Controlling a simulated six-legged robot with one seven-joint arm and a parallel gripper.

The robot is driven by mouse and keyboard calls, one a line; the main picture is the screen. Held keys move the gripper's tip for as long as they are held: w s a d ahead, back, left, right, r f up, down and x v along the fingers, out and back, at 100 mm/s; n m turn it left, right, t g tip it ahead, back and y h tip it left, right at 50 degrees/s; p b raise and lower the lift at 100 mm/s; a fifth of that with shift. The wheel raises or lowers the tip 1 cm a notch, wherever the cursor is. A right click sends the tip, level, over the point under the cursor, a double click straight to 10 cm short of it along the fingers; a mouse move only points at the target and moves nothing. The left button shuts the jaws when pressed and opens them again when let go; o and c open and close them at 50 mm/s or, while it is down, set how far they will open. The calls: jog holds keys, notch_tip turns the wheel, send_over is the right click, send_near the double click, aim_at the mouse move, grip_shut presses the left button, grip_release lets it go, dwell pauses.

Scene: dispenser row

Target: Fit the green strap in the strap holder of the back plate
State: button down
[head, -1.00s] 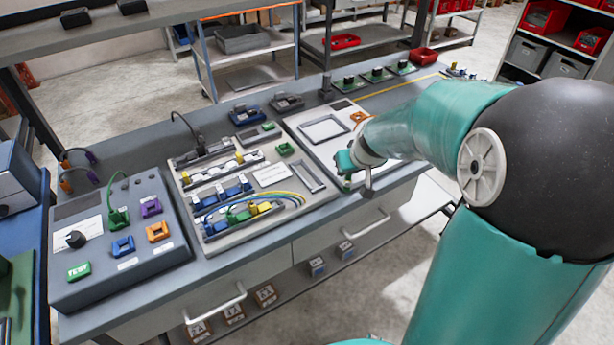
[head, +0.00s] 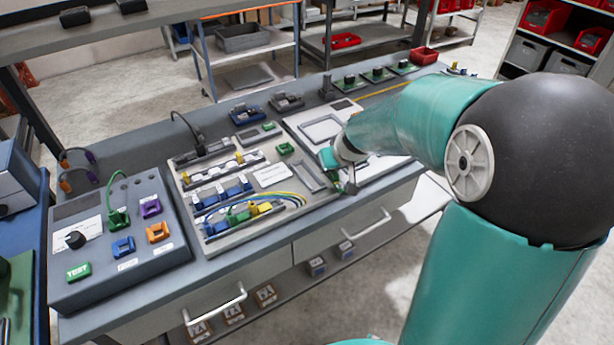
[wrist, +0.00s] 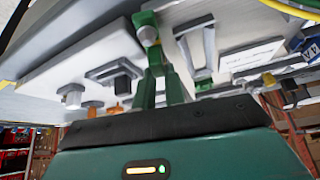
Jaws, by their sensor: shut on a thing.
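My gripper (head: 350,186) is over the gap between the rail-covered back plate (head: 222,237) and the white board to its right. In the wrist view my gripper (wrist: 150,38) is shut on a small green piece, which looks like the green strap (wrist: 143,18). The strap is mostly hidden in the head view. An empty grey rectangular frame on the back plate, perhaps the strap holder (head: 309,177), lies just left of my gripper; it also shows in the wrist view (wrist: 195,45). The strap appears apart from this frame.
The back plate carries rails with blue, green and yellow terminals (head: 240,215), curved wires and a white label (head: 272,176). A small green block (head: 285,148) sits above the label. A grey test box (head: 118,240) stands at the left. The right board (head: 355,108) has a square frame.

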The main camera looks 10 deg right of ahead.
jog(key=shift+a+r, duration=0.1)
jog(key=shift+a, duration=0.15)
jog(key=shift+w+a, duration=0.2)
jog(key=shift+a, duration=0.05)
jog(key=shift+n+y, duration=0.3)
jog(key=shift+n, duration=0.3)
jog(key=shift+w+a, duration=0.35)
jog(key=shift+a, duration=0.5)
jog(key=shift+w+a, duration=0.35)
jog(key=shift+a, duration=0.45)
jog(key=shift+w+a, duration=0.35)
jog(key=shift+a, duration=0.5)
jog(key=shift+w, duration=0.1)
jog(key=shift+w+a+f+n+y, duration=0.1)
jog(key=shift+w+f+n+y, duration=0.2)
jog(key=shift+w+n, duration=0.3)
jog(key=shift+f, duration=0.3)
